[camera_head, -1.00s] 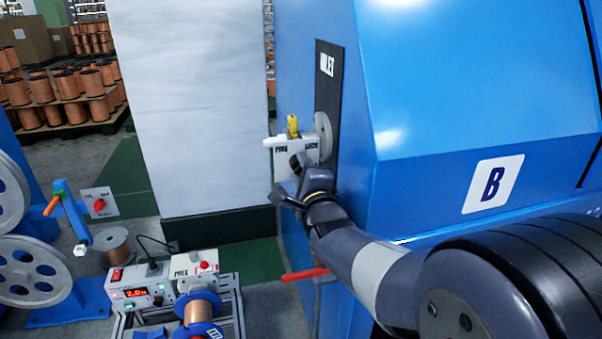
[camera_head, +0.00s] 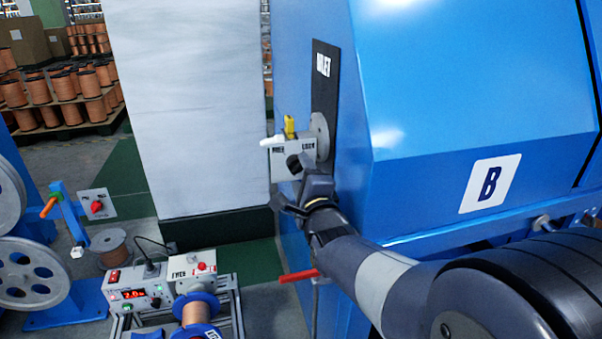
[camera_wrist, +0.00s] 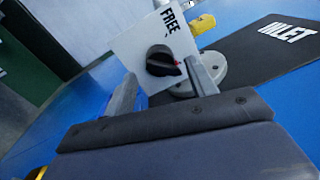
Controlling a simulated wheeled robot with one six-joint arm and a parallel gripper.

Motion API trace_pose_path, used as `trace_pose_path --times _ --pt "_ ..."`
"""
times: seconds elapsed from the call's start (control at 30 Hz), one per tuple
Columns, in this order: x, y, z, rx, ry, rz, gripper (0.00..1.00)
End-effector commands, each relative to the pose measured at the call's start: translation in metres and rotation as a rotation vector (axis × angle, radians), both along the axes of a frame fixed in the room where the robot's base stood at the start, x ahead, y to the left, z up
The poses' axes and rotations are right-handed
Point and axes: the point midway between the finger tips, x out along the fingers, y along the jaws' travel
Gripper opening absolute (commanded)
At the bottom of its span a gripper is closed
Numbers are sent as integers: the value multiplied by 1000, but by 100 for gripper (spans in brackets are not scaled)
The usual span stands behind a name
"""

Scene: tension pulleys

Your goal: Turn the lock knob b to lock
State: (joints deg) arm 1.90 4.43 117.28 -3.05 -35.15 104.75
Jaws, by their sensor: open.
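The lock knob b (camera_wrist: 163,62) is a black round knob with a red mark, on a white plate (camera_wrist: 134,48). In the wrist view the word FREE shows beside it, and the red mark points to the right side of the picture. My gripper (camera_wrist: 160,72) is open, with one finger to each side of the knob in that view. I cannot tell whether they touch it. In the head view my gripper (camera_head: 288,182) is just below the FREE/LOCK plate (camera_head: 282,165), on the blue machine labelled B; the knob is not clearly visible there.
A red lever (camera_head: 299,276) is below my gripper. A control box (camera_head: 134,295) and spool (camera_head: 196,312) stand lower left.

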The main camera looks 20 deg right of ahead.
Motion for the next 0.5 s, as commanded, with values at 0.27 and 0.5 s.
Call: trace_pose_path --times 0.27,0.5 --pt "-51 -1 -1 0 -3 -2 54" --pt "-83 -1 -4 1 0 -3 54"
